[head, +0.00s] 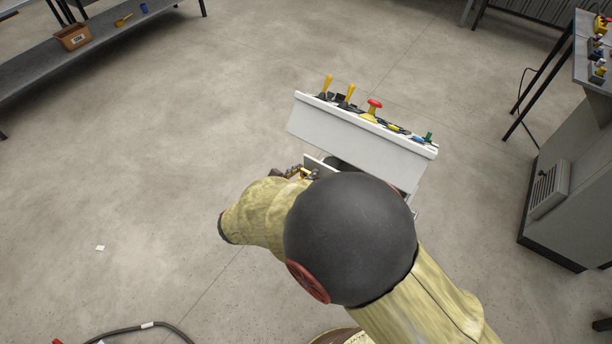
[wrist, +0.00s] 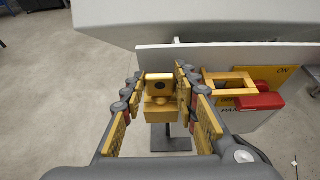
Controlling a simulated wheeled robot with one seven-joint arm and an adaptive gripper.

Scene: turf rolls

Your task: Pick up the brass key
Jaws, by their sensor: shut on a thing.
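A gold-yellow blocky piece with a dark round spot, which I take to be the brass key (wrist: 158,92), sits between my fingers in the wrist view. My gripper (wrist: 159,76) is shut on it, with a finger pad on each side. The piece is in front of a white panel; I cannot tell whether it still touches the panel. In the head view my gripper (head: 294,173) shows only in part at the console's left side, and my arm hides most of the area below it.
A white console (head: 360,140) carries yellow levers, a red mushroom button (head: 374,105) and other controls. Right of my fingers are a yellow frame (wrist: 230,84) and a red handle (wrist: 258,102). A grey cabinet (head: 570,190) stands at right; the floor at left is mostly clear.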

